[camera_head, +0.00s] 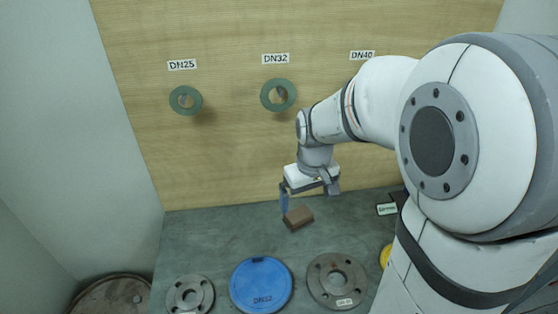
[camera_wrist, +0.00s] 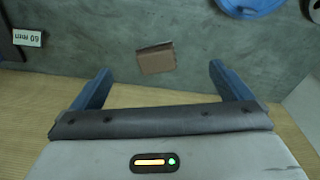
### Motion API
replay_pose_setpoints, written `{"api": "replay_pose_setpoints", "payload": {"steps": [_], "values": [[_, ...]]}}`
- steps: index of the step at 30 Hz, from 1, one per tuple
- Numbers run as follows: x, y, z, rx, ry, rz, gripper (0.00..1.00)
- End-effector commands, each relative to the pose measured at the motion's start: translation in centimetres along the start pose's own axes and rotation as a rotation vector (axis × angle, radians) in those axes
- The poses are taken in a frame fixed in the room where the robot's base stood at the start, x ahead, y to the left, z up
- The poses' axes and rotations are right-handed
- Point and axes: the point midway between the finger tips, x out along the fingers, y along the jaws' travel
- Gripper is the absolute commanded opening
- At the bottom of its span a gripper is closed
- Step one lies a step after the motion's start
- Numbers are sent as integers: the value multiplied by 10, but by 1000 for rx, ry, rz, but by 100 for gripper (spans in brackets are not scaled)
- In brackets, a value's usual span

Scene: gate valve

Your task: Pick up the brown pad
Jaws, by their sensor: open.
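The brown pad (camera_head: 298,217) is a small block lying on the grey-green bench top, close to the wooden back panel. It also shows in the wrist view (camera_wrist: 156,58), top centre. My gripper (camera_head: 307,197) is above the pad in the head view, pointing down. In the wrist view, its two blue fingers (camera_wrist: 160,77) are wide apart with nothing between them. The pad appears just beyond the fingertips there, apart from both and slightly tilted in the picture. My gripper is open and empty. The exact height gap to the pad is hard to tell.
A blue disc (camera_head: 261,285) and two grey flanges (camera_head: 190,295) (camera_head: 337,280) lie along the front of the bench. Green rings (camera_head: 185,100) (camera_head: 278,95) hang on the wooden panel (camera_head: 230,150). A small label (camera_head: 386,209) sits right of the pad. Bench around the pad is clear.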

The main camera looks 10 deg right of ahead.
Motion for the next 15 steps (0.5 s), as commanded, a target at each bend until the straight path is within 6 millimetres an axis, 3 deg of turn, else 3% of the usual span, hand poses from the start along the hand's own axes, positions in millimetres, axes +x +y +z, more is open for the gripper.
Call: {"api": "replay_pose_setpoints", "payload": {"steps": [6,15], "values": [[45,10,-46,-99,-70,-21,98],[78,14,-64,-153,-100,-33,98]]}}
